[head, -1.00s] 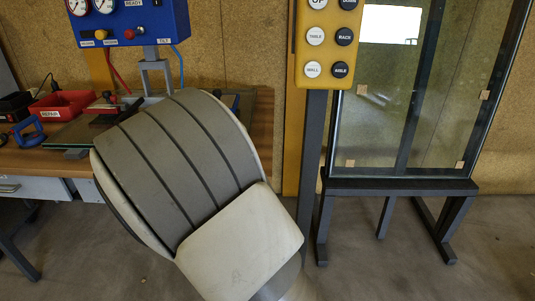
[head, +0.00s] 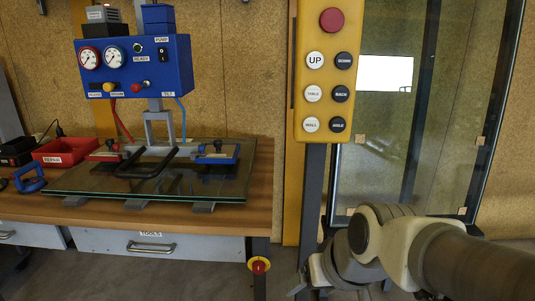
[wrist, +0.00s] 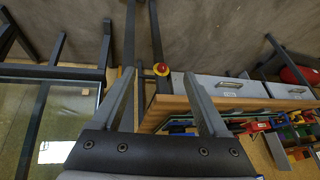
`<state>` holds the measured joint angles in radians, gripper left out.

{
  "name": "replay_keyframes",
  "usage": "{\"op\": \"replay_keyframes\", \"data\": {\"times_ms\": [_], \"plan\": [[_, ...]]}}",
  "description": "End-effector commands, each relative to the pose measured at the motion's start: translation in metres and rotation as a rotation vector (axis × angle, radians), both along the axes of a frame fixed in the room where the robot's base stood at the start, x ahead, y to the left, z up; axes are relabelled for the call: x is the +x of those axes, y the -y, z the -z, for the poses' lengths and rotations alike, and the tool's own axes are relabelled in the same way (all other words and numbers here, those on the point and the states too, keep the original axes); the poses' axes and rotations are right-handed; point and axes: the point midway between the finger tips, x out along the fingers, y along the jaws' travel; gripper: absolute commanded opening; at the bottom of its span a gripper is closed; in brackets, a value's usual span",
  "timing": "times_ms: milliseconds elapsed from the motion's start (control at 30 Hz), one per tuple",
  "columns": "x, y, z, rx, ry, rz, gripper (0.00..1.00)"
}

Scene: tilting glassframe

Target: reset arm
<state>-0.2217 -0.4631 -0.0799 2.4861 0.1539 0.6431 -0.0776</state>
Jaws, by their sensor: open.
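My gripper (wrist: 158,74) shows in the wrist view with its two grey fingers spread wide apart. Nothing is between the fingertips. Beyond them are the floor, the wooden bench edge and a red and yellow knob (wrist: 161,69). In the head view my arm (head: 400,245) is folded low at the lower right, in front of the glass rack. The fingers cannot be made out clearly there.
The workbench (head: 262,190) at left holds a glass pane (head: 85,183) under a black-handled lifter (head: 147,163), and a red bin (head: 63,151). A yellow button panel (head: 327,80) stands mid-picture. Framed glass (head: 445,100) stands at right.

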Motion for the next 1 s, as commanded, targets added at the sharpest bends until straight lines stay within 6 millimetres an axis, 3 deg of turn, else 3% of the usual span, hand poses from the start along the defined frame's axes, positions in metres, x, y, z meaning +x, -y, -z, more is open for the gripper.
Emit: {"op": "replay_keyframes", "data": {"times_ms": [100, 333, 400, 567, 1000], "plan": [[-0.022, 0.027, -0.02, -0.044, 0.019, 0.054, 0.77], [-0.065, 0.067, -0.043, -0.144, 0.031, 0.166, 0.77], [-0.063, 0.065, -0.067, -0.141, 0.023, 0.157, 0.77], [-0.062, 0.064, -0.101, -0.139, 0.023, 0.154, 0.77], [-0.062, 0.064, -0.217, -0.137, 0.024, 0.153, 0.77]]}}
